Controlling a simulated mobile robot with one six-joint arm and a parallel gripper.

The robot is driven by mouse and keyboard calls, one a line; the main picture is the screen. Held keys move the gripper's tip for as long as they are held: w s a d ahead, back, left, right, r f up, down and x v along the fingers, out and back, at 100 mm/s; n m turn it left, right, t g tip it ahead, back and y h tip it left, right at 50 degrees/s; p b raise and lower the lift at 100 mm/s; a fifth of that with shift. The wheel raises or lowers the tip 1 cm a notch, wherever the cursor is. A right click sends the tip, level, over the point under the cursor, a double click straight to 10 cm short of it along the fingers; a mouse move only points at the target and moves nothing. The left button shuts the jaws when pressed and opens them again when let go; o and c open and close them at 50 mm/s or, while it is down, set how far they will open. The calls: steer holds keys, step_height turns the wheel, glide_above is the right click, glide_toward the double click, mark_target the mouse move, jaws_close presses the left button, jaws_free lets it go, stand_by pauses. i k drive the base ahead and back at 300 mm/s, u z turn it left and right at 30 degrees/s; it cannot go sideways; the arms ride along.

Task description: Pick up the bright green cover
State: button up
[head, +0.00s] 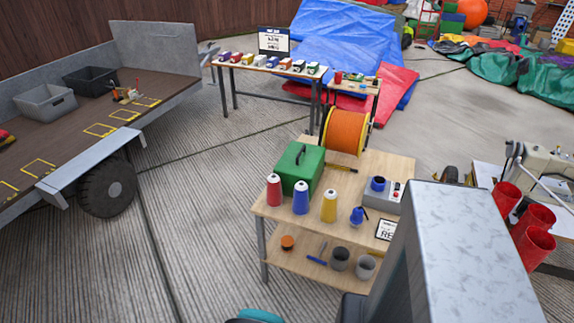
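A bright green box-shaped cover (293,180) with a dark handle on top sits upright on the top shelf of a wooden workbench (385,158). It stands toward the back left of that shelf, behind a red thread cone (274,190) and a blue cone (300,198). Whether anything is under the cover cannot be seen. My gripper does not show in this view, so its opening and hold cannot be seen. Nothing is touching the cover from above.
A yellow cone (329,206) and a grey control box (383,192) share the shelf. An orange reel (345,131) stands behind. A flatbed trailer (92,92) is at left, red bins (533,240) at right. Concrete floor between trailer and bench is clear.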

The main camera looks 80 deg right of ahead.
mark_target(300, 161)
steer(key=z, duration=0.35)
steer(key=i, duration=1.55)
steer(key=z, duration=0.7)
steer(key=i, duration=0.75)
steer(key=z, duration=0.8)
steer(key=i, duration=0.55)
steer(key=z, duration=0.95)
steer(key=i, duration=0.85)
steer(key=z, duration=0.5)
